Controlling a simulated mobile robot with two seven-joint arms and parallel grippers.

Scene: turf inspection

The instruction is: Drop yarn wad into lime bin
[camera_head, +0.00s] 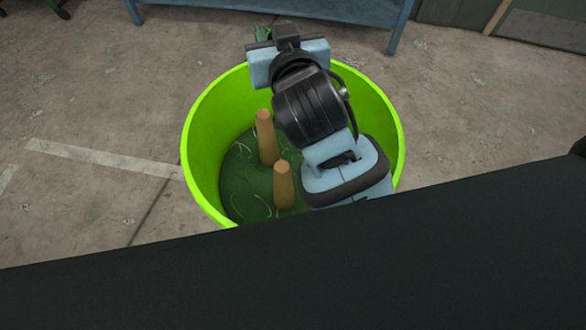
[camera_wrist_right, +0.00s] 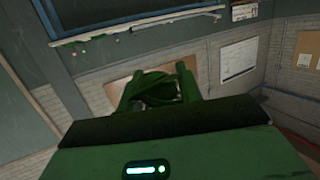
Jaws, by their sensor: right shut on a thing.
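The lime bin (camera_head: 202,138) stands open on the floor in the middle of the head view. My right arm reaches over it, covering much of its right side and part of its far rim. My right gripper (camera_head: 266,42) is at the far rim, seen from behind. A bit of green, likely the yarn wad (camera_head: 263,33), shows just past it. In the right wrist view, the right gripper (camera_wrist_right: 158,88) is shut on the dark green wad (camera_wrist_right: 155,85), held between its fingers. My left gripper is not in view.
Inside the bin are two tan tapered pegs (camera_head: 266,138) (camera_head: 284,186) and dark green material (camera_head: 243,180) with pale strands. A blue-grey bench (camera_head: 290,8) stands behind. Concrete floor (camera_head: 90,110) with a worn pale line is clear to the left.

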